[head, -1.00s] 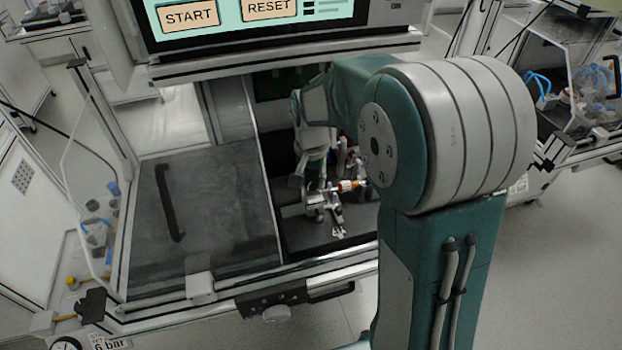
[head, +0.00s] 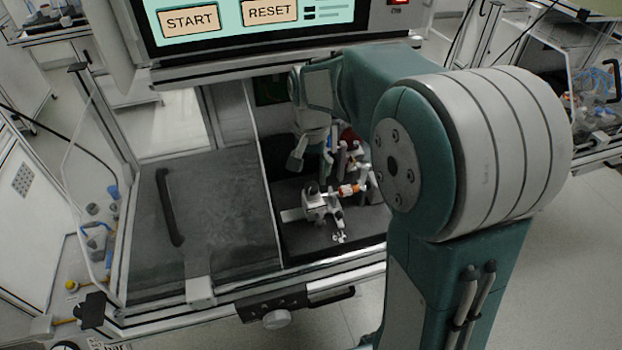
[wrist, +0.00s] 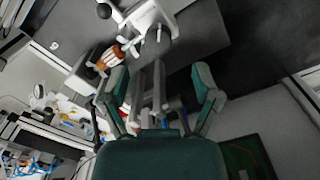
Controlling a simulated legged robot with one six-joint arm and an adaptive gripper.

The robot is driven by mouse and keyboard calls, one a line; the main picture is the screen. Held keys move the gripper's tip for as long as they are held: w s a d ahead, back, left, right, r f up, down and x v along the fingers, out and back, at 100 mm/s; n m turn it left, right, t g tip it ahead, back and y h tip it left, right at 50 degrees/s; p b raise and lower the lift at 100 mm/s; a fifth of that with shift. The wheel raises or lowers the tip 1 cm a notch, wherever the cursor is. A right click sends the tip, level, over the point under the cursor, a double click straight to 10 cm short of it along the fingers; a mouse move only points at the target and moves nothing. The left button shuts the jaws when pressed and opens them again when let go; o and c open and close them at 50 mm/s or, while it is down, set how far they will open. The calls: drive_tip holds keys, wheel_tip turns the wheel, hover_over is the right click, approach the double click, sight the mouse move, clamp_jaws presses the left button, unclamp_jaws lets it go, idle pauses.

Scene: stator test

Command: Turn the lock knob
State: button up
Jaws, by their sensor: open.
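A grey-white clamping fixture (head: 318,205) stands on the dark floor of the open bay in the head view. It also shows at the top of the wrist view (wrist: 148,14). A round grey knob-like end (wrist: 158,40) and a dark round knob (wrist: 103,10) show on it; I cannot tell which is the lock knob. An orange-and-white part (head: 348,190) sits at the fixture's right side. My gripper (head: 312,162) hangs behind and above the fixture, its fingers apart and empty. In the wrist view my gripper (wrist: 162,82) points toward the fixture, with a gap to it.
A dark cover with a black handle (head: 170,207) lies left of the bay. A screen (head: 240,18) with START and RESET buttons hangs above. A front rail (head: 300,293) edges the bay. Several small parts stand right of my gripper.

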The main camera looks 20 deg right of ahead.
sight(311, 185)
wheel_tip(311, 185, up, 7)
drive_tip(key=shift+f, duration=0.1)
idle(0.5)
drive_tip(key=s+n+t, duration=0.5)
drive_tip(key=s+n, duration=0.1)
drive_tip(key=s, duration=1.5)
drive_tip(key=shift+r+t, duration=0.3)
drive_tip(key=shift+r, duration=0.15)
drive_tip(key=shift+s, duration=0.1)
